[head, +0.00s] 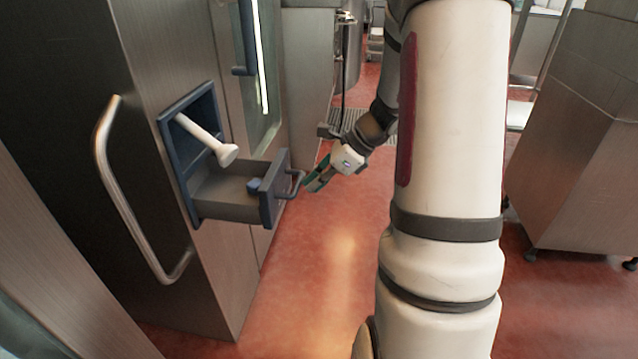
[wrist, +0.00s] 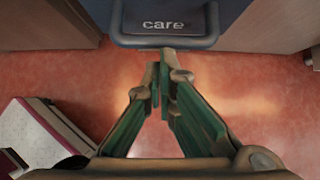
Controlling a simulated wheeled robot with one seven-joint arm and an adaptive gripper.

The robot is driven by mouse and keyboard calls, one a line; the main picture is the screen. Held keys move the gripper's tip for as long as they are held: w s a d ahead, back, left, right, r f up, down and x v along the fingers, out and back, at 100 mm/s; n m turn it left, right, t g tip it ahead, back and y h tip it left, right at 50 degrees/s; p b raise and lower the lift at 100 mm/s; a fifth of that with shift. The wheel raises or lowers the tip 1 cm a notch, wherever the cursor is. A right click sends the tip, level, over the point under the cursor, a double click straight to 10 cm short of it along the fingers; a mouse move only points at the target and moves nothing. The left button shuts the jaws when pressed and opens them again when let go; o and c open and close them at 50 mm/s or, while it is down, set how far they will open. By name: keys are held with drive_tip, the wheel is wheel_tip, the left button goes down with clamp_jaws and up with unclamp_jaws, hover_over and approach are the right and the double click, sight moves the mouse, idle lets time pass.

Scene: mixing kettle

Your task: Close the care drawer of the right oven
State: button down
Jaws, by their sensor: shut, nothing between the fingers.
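The care drawer (head: 238,203) is pulled out of the oven front in the head view, with a dark blue front and a bar handle (head: 297,184). Its front, lettered "care", shows at the top of the wrist view (wrist: 180,12). The oven (head: 165,55) is a steel cabinet at the left. My gripper (head: 311,186) is shut and empty, just right of the drawer handle in the head view. In the wrist view its green fingers (wrist: 162,82) point at the handle, below the lettering. I cannot tell whether they touch the handle.
A white rod (head: 205,138) sticks out of the blue drawer opening above the drawer. A long steel door handle (head: 128,205) is on the left. Steel cabinets (head: 580,130) stand at the right. The red floor (head: 320,270) below the drawer is clear.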

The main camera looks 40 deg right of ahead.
drive_tip(key=p, duration=0.4)
hover_over(243, 198)
drive_tip(key=shift+w+a, duration=0.1)
drive_tip(key=shift+w, duration=0.1)
idle(0.4)
drive_tip(key=shift+s, duration=0.1)
